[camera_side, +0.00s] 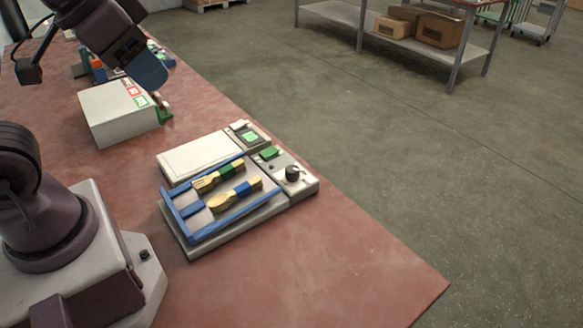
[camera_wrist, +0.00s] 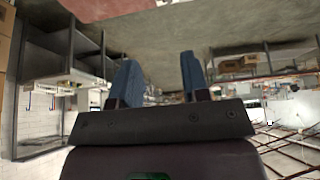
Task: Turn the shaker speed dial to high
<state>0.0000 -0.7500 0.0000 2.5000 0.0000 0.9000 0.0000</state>
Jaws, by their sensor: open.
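The shaker (camera_side: 235,228) is a flat grey device with a blue frame on top, near the middle of the red table in the side view. Two wooden spoons, one with a green band (camera_side: 218,176) and one with a blue band (camera_side: 236,195), lie in the frame. The black speed dial (camera_side: 292,174) is on the grey control panel at its right end, beside a green button (camera_side: 269,153). The dial's marking is too small to read. My gripper (camera_side: 150,72) is raised at the upper left, well away from the dial. Its blue fingers (camera_wrist: 158,75) are apart and empty in the wrist view.
A white flat device with a lit green display (camera_side: 249,136) stands directly behind the shaker. A white box (camera_side: 118,112) with coloured labels is farther back. The table's front right area (camera_side: 330,265) is clear, and its right edge runs close to the dial panel.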

